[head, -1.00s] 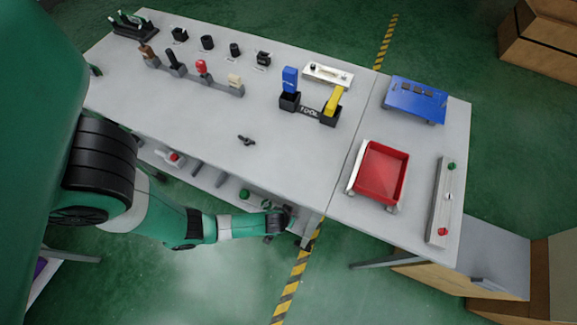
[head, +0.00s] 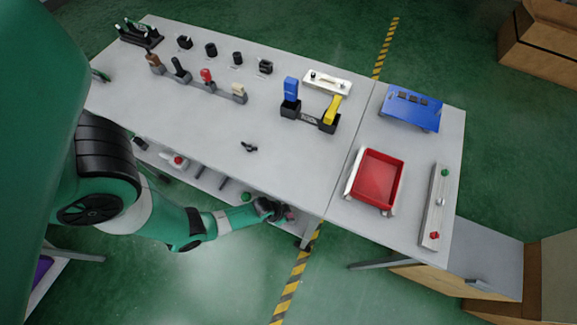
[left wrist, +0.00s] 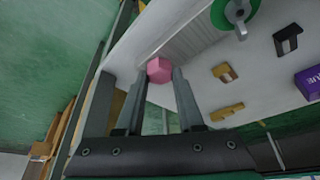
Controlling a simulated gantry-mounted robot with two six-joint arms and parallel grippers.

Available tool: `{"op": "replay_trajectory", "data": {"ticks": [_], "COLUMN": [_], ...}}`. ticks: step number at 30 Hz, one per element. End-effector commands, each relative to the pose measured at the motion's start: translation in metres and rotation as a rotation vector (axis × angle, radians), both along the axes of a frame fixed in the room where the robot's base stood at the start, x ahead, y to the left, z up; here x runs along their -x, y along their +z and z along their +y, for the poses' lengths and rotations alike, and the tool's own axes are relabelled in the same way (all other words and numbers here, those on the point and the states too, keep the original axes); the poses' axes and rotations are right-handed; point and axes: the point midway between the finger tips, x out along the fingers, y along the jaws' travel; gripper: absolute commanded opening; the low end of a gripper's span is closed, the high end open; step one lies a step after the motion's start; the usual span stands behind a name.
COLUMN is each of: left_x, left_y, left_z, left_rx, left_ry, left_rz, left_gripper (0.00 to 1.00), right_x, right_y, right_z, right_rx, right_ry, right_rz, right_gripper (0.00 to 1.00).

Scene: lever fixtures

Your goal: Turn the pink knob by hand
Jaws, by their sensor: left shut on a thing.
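The pink knob (left wrist: 159,69) is a faceted pink piece on the front of the pale panel in the left wrist view. My left gripper (left wrist: 160,76) has its two dark fingers on either side of the knob, shut on it. In the head view my left gripper (head: 284,213) is at the front side of the long table, below the tabletop, with a small pinkish patch at its tips. The knob's far side and base are hidden. My right gripper is not in view.
A green round part with a grey lever (left wrist: 237,15) is right of the knob in the left wrist view, with yellow pieces (left wrist: 226,73) and a purple block (left wrist: 308,82) further right. The grey tabletop (head: 200,120) carries several levers and a red tray (head: 379,180).

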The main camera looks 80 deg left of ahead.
Motion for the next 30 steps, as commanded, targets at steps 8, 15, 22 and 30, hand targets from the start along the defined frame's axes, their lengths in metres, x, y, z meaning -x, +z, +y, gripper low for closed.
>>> {"op": "replay_trajectory", "data": {"ticks": [8, 15, 22, 30], "left_x": [0.0, 0.0, -0.001, -0.001], "left_y": [-0.002, -0.002, 0.0, 0.0], "left_z": [0.003, 0.004, 0.005, 0.006], "left_rx": [0.001, 0.001, 0.0, -0.003], "left_ry": [-0.256, -0.488, -0.708, -0.934], "left_rz": [-0.001, 0.001, 0.001, 0.002], "left_gripper": [0.0, 0.0, 0.0, 0.0], "right_x": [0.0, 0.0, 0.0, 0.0], "right_y": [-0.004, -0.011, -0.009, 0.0], "right_z": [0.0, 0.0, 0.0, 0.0], "right_rx": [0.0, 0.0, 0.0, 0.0], "right_ry": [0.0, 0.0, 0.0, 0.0], "right_rz": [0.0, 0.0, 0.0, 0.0], "right_gripper": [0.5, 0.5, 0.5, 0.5]}}
